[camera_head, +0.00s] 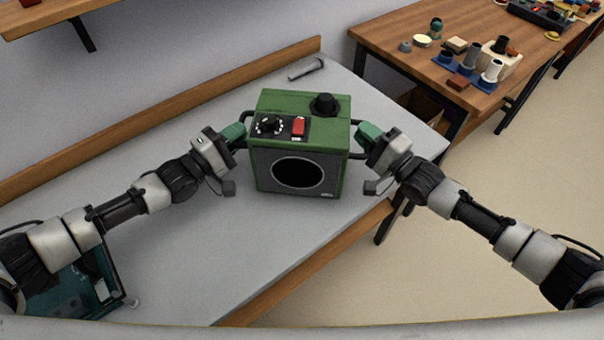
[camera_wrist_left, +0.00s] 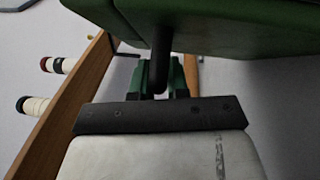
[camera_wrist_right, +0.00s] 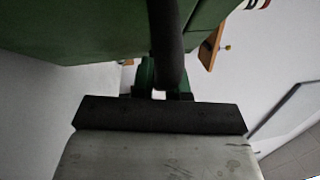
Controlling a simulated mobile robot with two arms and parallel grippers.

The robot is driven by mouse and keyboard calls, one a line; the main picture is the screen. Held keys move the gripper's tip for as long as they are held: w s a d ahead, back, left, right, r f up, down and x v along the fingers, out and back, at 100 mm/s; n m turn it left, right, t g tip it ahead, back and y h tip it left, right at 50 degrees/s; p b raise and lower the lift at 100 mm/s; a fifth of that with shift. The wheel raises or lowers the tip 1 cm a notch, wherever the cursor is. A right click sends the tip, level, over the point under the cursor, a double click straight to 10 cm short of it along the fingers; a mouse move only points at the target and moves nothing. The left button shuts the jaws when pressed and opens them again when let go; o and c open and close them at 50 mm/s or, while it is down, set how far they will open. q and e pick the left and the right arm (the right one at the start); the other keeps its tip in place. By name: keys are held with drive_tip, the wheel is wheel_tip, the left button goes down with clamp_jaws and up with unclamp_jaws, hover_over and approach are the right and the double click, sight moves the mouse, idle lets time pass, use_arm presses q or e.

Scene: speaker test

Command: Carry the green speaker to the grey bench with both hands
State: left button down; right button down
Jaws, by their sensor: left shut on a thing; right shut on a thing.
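The green speaker (camera_head: 298,165) has a grey front with a dark oval cone, a black knob, a red switch and a dark handle on each side. It is upright over the grey bench (camera_head: 190,240); I cannot tell whether it touches the top. My left gripper (camera_head: 238,132) is shut on its left handle, which also shows in the left wrist view (camera_wrist_left: 161,50). My right gripper (camera_head: 366,132) is shut on its right handle, also seen in the right wrist view (camera_wrist_right: 168,45). The speaker hides the bench behind it.
A grey metal tool (camera_head: 307,69) lies at the bench's far end. A teal case (camera_head: 75,290) is at the near left. A wooden ledge (camera_head: 150,118) runs along the wall side. A wooden table (camera_head: 400,45) with several small items stands at the back right.

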use_arm(q)
drive_tip(key=c, duration=1.5)
unclamp_jaws()
drive_tip(key=shift+f, duration=0.2)
use_arm(e)
drive_tip(key=c, duration=1.5)
unclamp_jaws()
use_arm(q)
drive_tip(key=o, duration=0.4)
drive_tip(key=shift+s+r, duration=0.15)
use_arm(e)
drive_tip(key=o, duration=0.4)
drive_tip(key=shift+s, duration=0.1)
use_arm(q)
drive_tip(key=o, duration=0.8)
use_arm(e)
drive_tip(key=shift+f, duration=0.1)
use_arm(q)
drive_tip(key=a, duration=0.7)
use_arm(e)
drive_tip(key=o, duration=0.8)
